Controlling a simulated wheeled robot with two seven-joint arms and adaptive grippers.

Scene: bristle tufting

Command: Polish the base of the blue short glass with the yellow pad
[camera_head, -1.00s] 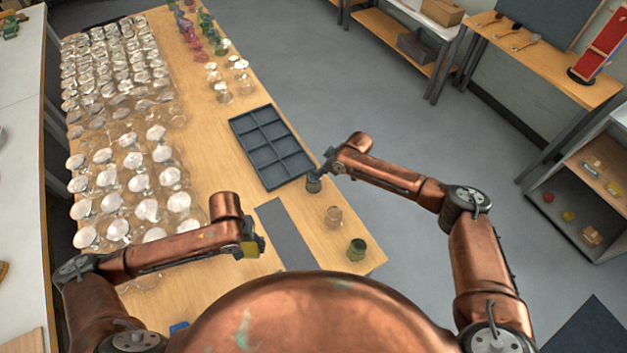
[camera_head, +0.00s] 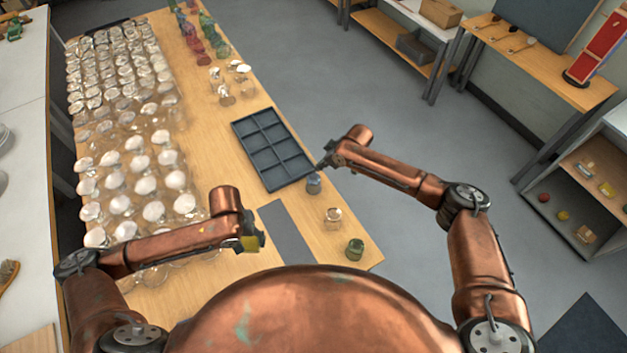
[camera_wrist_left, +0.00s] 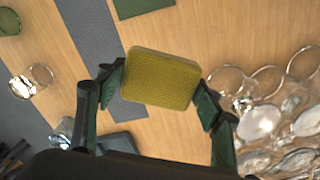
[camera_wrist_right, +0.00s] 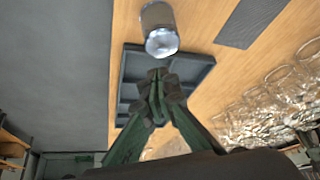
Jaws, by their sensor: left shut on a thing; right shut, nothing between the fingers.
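The blue short glass (camera_head: 313,184) stands on the wooden table near the lower right corner of the divided tray. It also shows in the right wrist view (camera_wrist_right: 159,30), just ahead of my right gripper. My right gripper (camera_head: 323,165) is shut and empty, close to the glass on its far side; in the right wrist view its fingertips (camera_wrist_right: 158,88) meet and are apart from the glass. My left gripper (camera_head: 247,240) is shut on the yellow pad (camera_wrist_left: 162,78), which it holds above the table left of the grey strip. The base of the glass is hidden in the head view.
A dark divided tray (camera_head: 240,127) lies empty mid-table. A grey strip (camera_head: 285,234) lies in front of it. A clear glass (camera_head: 333,217) and a green glass (camera_head: 354,249) stand at the right edge. Many clear glasses (camera_head: 140,160) crowd the left side; coloured ones stand at the far end.

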